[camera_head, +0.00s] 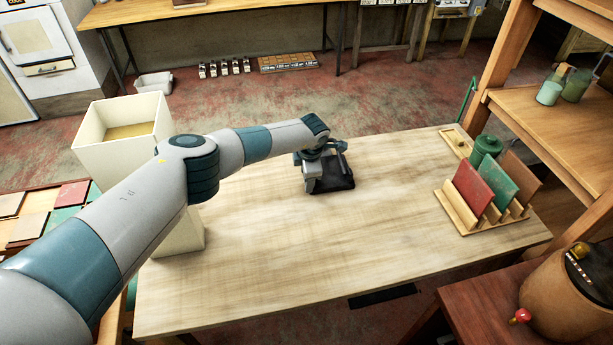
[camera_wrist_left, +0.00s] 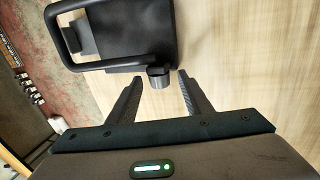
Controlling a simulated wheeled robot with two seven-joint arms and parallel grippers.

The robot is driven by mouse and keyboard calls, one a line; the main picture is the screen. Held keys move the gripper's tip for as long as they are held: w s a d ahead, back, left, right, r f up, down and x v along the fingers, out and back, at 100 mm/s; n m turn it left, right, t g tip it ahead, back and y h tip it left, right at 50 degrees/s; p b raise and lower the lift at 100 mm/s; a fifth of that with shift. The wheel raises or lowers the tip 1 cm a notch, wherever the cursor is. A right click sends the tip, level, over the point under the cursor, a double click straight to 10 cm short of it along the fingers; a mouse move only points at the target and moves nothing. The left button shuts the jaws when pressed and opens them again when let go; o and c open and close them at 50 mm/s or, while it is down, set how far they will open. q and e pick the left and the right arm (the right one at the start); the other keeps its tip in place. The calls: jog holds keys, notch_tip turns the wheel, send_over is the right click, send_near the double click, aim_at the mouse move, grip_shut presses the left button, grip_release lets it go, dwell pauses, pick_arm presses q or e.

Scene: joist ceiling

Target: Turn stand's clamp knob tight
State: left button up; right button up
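The stand (camera_head: 336,178) is black and sits on the wooden table, partly hidden behind my left gripper in the head view. In the left wrist view the stand (camera_wrist_left: 135,28) shows a flat dark body with a looped frame at its left. Its clamp knob (camera_wrist_left: 158,78) is a short grey-black cylinder sticking out of the near edge. My left gripper (camera_head: 309,184) is low over the table beside the stand. In the left wrist view its fingers (camera_wrist_left: 160,86) are apart, one on each side of the knob, with visible gaps. My right gripper is not in view.
A rack with coloured panels (camera_head: 472,205) and a green canister (camera_head: 486,148) stand at the table's right. A tall cream bin (camera_head: 90,132) is at the left, behind my arm. The table's middle and front (camera_head: 340,240) are clear.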

pick_arm(q)
jog(key=shift+r, duration=0.1)
dwell(0.3)
jog(key=shift+v, duration=0.85)
jog(key=b+v, duration=0.4)
jog(key=v, duration=1.1)
jog(key=shift+r, duration=0.25)
jog(key=shift+s, duration=0.15)
